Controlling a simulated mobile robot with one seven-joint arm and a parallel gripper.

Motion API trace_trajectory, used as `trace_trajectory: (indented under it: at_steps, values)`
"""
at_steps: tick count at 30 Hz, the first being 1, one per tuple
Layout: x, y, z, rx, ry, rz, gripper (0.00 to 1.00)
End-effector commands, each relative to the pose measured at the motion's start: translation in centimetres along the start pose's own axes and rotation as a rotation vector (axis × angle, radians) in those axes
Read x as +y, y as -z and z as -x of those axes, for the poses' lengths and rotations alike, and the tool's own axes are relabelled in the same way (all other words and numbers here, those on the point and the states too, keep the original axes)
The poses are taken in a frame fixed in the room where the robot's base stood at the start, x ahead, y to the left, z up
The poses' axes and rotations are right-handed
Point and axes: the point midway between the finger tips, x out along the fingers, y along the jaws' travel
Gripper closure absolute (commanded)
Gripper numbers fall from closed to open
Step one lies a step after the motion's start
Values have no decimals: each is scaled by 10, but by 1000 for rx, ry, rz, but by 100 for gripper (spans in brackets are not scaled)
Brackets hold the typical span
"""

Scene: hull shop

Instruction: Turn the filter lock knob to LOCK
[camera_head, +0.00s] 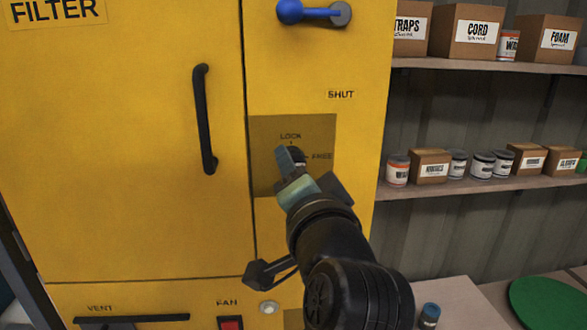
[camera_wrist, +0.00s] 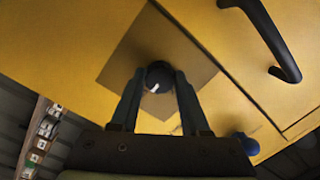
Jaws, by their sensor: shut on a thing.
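The filter lock knob (camera_head: 298,155) is a small dark knob on a darker square plate (camera_head: 262,180) on the yellow cabinet. LOCK is printed above it and FREE to its right. In the wrist view the knob (camera_wrist: 158,76) is round and dark with a white mark pointing down in the picture. My gripper (camera_head: 288,160) is at the plate. In the wrist view its two fingers (camera_wrist: 158,88) are on either side of the knob, shut on it. In the head view my gripper hides most of the knob, so where its pointer stands cannot be told there.
A black door handle (camera_head: 205,120) is left of the plate. A blue-ended lever (camera_head: 312,12) is above, by the word SHUT. A red fan switch (camera_head: 230,323) is below. Shelves with boxes (camera_head: 430,165) and cans stand to the right, and a green round mat (camera_head: 548,302) lies at lower right.

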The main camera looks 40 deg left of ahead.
Motion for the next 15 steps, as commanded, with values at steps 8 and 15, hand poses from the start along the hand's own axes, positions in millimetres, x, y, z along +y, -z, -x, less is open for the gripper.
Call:
trace_trajectory:
  at_steps: [8,15]
  values:
    - [2,0,0,-4,-10,110,100]
    - [2,1,0,-12,-24,309,100]
